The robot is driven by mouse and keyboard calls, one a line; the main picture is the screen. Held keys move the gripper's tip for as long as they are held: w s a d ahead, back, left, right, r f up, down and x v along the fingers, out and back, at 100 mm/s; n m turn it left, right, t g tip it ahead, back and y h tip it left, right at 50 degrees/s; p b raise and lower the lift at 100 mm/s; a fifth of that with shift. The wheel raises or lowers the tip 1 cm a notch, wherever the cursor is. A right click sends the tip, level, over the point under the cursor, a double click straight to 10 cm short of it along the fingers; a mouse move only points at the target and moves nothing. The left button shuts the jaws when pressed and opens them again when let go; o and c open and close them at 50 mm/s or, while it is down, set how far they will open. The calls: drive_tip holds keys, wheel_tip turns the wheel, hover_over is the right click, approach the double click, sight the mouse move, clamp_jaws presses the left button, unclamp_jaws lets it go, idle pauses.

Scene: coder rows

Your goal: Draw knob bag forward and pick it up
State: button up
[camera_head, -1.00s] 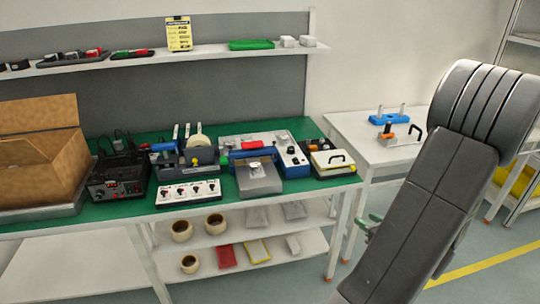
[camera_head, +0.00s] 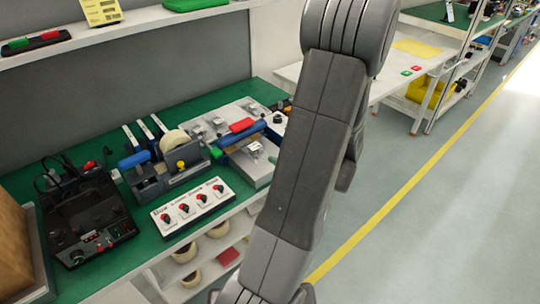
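I cannot tell for sure which thing is the knob bag. A red packet (camera_head: 228,257) lies on the white shelf under the bench, partly hidden by the shelf edge and my arm. On the green bench top above it, a white box with several red and black knobs (camera_head: 193,207) sits near the front edge. My arm crosses the middle of the view from top to bottom and hides part of the bench and shelf. My gripper is out of view.
Rolls of tape (camera_head: 184,252) stand on the under-shelf, left of the red packet. A black station (camera_head: 88,218), a tape dispenser (camera_head: 172,165) and a cardboard box (camera_head: 12,245) crowd the bench (camera_head: 150,240). Open floor (camera_head: 440,190) with a yellow line lies right.

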sight(257, 149)
drive_tip(key=o, duration=1)
drive_tip(key=shift+c, duration=0.2)
drive_tip(key=x, duration=1.3)
drive_tip(key=shift+w+a, duration=0.25)
drive_tip(key=shift+w, duration=0.05)
drive_tip(key=c, duration=1.1)
